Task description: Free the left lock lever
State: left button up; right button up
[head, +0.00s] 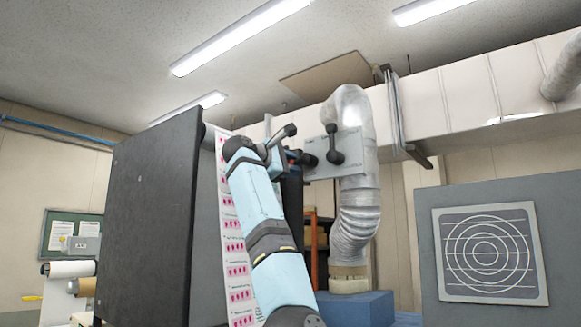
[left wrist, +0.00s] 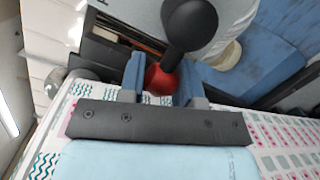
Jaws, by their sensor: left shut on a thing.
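My left gripper (head: 283,158) is raised in front of the machine, its fingers largely hidden by my wrist in the head view. I cannot tell for sure that this knob is the left lock lever. A black ball-ended lever (left wrist: 189,22) runs down toward the red knob there. In the head view, a black lever (head: 334,145) is on a grey plate (head: 350,160) right of the gripper. My right gripper is not in view.
A tall dark panel (head: 150,220) stands left of my arm. A printed web with pink marks (head: 235,270) hangs beside it. A silvery duct (head: 357,200) rises behind the plate. A grey panel with a ring target (head: 487,255) stands at right.

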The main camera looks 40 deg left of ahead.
aim_at(306, 149)
pick_arm(q)
jog(key=r+m, duration=0.1)
jog(key=m, duration=0.1)
jog(key=shift+r+m+g, duration=0.15)
jog(key=shift+m+g, duration=0.15)
jog(key=m, duration=0.1)
jog(key=r+m, duration=0.1)
jog(key=m, duration=0.1)
jog(key=r+m, duration=0.1)
jog(key=shift+d+g+y, duration=0.25)
jog(key=shift+g+y, duration=0.05)
jog(key=shift+y, duration=0.1)
jog(key=m, duration=0.1)
jog(key=d+r+m, duration=0.1)
jog(key=m, duration=0.1)
jog(key=shift+w, duration=0.1)
jog(key=shift+d+r+m+y, duration=0.2)
jog(key=shift+d+m+y, duration=0.05)
jog(key=shift+m, duration=0.4)
jog(key=shift+d+r+m+y, duration=0.2)
jog(key=shift+m+y, duration=0.05)
jog(key=shift+m, duration=0.4)
jog(key=shift+g, duration=0.3)
jog(key=o, duration=0.9)
jog(key=shift+d, duration=0.1)
